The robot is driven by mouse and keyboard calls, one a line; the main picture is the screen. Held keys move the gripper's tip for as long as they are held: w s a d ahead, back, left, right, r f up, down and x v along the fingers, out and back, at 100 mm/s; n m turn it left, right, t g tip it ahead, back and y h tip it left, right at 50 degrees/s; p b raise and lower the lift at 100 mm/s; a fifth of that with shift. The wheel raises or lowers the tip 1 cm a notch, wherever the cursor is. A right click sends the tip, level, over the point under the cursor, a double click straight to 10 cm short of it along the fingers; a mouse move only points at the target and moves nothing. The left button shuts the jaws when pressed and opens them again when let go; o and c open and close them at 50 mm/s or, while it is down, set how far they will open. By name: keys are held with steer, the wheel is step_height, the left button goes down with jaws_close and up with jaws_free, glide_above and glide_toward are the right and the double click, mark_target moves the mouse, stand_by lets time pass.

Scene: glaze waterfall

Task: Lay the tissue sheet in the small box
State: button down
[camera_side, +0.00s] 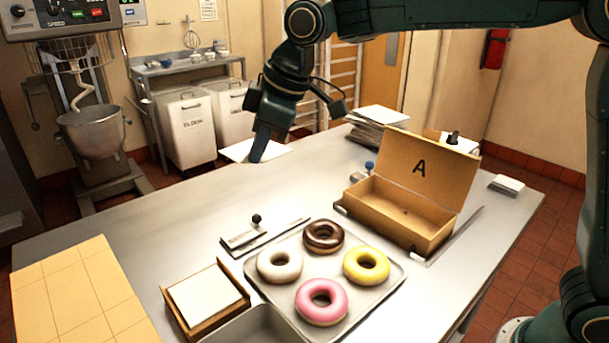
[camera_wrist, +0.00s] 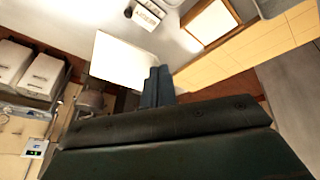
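My gripper (camera_side: 258,152) is above the table's back edge, with its fingers closed together. It is shut on a white tissue sheet (camera_side: 274,150), which hangs flat in the air at the fingertips. In the wrist view the sheet (camera_wrist: 118,62) reaches out from beside the closed fingers (camera_wrist: 157,72). A small open cardboard box (camera_side: 390,212) stands on the right of the table, with its lid up and marked A. Its visible inside looks empty. The gripper is left of the box and farther back, well apart from it.
A metal tray (camera_side: 392,289) with several doughnuts lies in front of the box. A wooden holder (camera_side: 229,314) with white sheets stands at front left, beside a yellow gridded mat (camera_side: 75,290). A black-knobbed metal tool (camera_side: 258,235) lies behind the tray. A flat stack (camera_side: 378,128) stands at the back.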

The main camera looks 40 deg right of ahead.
steer(key=s+d+f, duration=0.1)
steer(key=d, duration=1.5)
steer(key=m, duration=0.1)
glide_above(386, 210)
steer(key=s+a, duration=0.3)
steer(key=a, duration=0.1)
steer(key=f, duration=0.1)
steer(key=shift+h, duration=0.3)
steer(key=shift+w+a+f, duration=0.1)
steer(key=shift+f, duration=4.95)
steer(key=shift+w+a+f, duration=0.1)
steer(key=shift+f, duration=4.9)
steer(key=shift+f, duration=0.15)
steer(key=c, duration=2)
jaws_free()
steer(key=shift+o, duration=1.4)
